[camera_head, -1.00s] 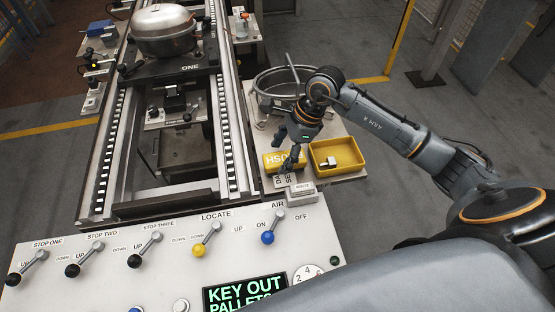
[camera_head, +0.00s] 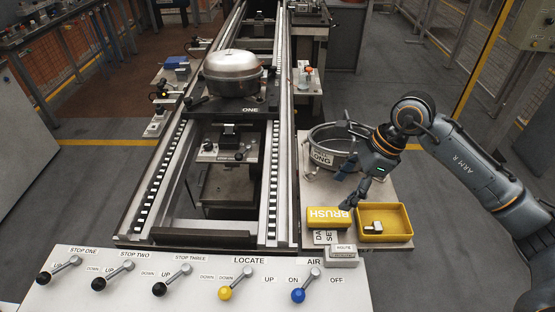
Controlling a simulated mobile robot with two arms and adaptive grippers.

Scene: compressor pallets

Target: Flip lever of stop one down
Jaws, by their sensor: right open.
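The stop one lever (camera_head: 60,269) is at the far left of the white control panel (camera_head: 200,290). It has a metal shaft and a black knob. The knob points to the lower left, on the side of the UP label, with DOWN to its right. The stop two lever (camera_head: 116,276) and stop three lever (camera_head: 172,277) lean the same way. My right gripper (camera_head: 355,200) is open and empty, over the side table by a yellow box, far to the right of the stop one lever. My left gripper is not in view.
The locate lever (camera_head: 234,286) has a yellow knob and the air lever (camera_head: 303,289) a blue one. Behind the panel, a conveyor (camera_head: 280,190) carries a pallet with a silver compressor shell (camera_head: 233,73). The side table holds a yellow brush box (camera_head: 329,217) and a yellow tray (camera_head: 383,235).

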